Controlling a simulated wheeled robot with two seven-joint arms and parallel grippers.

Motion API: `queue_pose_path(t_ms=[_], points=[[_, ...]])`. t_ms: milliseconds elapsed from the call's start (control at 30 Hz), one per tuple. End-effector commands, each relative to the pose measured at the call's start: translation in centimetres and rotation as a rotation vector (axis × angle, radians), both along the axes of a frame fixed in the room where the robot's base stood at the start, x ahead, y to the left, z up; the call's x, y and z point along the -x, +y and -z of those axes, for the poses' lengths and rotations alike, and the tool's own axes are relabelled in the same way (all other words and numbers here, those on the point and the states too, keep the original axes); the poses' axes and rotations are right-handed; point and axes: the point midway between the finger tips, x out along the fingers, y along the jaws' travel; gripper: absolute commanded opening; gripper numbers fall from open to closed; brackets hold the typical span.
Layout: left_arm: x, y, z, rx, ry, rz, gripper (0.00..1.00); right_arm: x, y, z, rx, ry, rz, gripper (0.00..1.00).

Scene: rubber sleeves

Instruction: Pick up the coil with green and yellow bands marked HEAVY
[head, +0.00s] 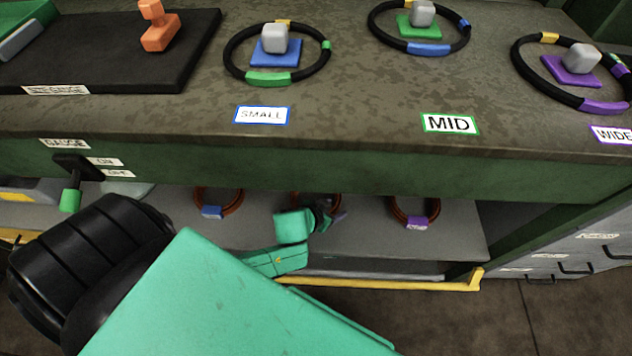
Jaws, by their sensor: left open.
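I can read no HEAVY marking in the head view. A black coil with a large green band and a yellow band (268,78) lies on the bench top behind the SMALL label, around a blue pad with a grey block. It also has a small green band at right. On the lower shelf, a brown coil (318,194) is partly hidden behind my left gripper, and its bands cannot be made out. My left gripper (322,212) is open at the lower shelf, in front of that coil; I cannot tell whether it touches it. My right gripper is out of view.
Black coils lie behind the MID label (450,123) and the WIDE label (612,134). Brown coils with a blue band (212,212) and a purple band (417,223) flank my left gripper. The bench's green front edge (330,165) overhangs the shelf; a yellow rail (400,285) runs below.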

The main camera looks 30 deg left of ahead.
Motion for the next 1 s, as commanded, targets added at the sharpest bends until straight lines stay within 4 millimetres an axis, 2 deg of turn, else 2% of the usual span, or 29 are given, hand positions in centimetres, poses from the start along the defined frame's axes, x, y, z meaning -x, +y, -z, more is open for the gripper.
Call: queue_pose_path(t_ms=[133, 200, 300, 1000], points=[[0.06, -0.02, -0.06, 0.001, 0.001, 0.000, 0.59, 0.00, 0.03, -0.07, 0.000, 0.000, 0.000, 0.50], [0.08, -0.01, -0.06, 0.001, 0.001, 0.000, 0.33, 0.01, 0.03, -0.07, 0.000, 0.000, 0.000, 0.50], [0.08, -0.02, -0.06, 0.001, 0.001, 0.000, 0.00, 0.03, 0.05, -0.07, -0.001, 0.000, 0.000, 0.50], [0.09, -0.02, -0.07, 0.001, 0.000, 0.001, 0.00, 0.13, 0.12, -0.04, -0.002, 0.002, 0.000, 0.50]])
